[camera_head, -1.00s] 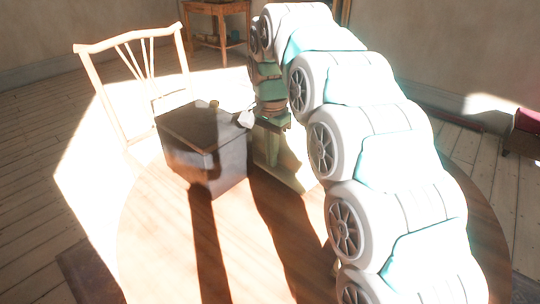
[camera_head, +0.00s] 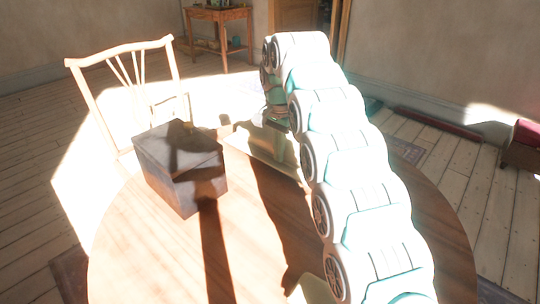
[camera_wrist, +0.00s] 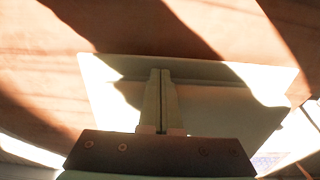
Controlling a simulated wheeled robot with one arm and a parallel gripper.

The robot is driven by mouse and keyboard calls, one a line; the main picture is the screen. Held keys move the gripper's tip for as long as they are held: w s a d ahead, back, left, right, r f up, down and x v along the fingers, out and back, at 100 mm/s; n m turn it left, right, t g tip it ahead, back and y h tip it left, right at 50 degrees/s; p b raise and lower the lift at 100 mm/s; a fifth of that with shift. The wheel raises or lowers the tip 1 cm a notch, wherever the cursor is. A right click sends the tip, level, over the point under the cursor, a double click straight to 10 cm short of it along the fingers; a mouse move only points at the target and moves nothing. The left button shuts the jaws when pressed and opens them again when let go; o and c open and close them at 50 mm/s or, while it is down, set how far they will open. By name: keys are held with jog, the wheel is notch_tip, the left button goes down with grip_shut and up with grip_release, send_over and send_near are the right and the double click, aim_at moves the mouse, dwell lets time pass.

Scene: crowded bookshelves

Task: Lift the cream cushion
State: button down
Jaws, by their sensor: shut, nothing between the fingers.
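A pale cream, flat rectangular thing (camera_head: 246,146) lies on the round wooden table, right of a dark box. It also shows in the wrist view (camera_wrist: 225,108), partly sunlit and partly in shadow. It may be the cream cushion, but its flat look and straight edges do not make this certain. My gripper (camera_wrist: 160,73) is shut and empty, its fingers in front of the pale thing in the wrist view. I cannot tell whether they touch it. In the head view my arm reaches over the table and the fingers are hard to make out.
The dark box (camera_head: 180,168) stands on the round table (camera_head: 145,240), close to the pale thing. A wooden chair (camera_head: 88,100) stands behind it. A small side table (camera_head: 222,18) is at the back. The table's front left is clear. Strong sunlight washes out parts of the view.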

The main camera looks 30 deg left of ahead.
jog(key=shift+w+d+f, duration=0.1)
jog(key=shift+w+d, duration=0.1)
jog(key=shift+w, duration=0.35)
jog(key=shift+w+d, duration=0.2)
jog(key=shift+w, duration=0.35)
jog(key=shift+s, duration=0.1)
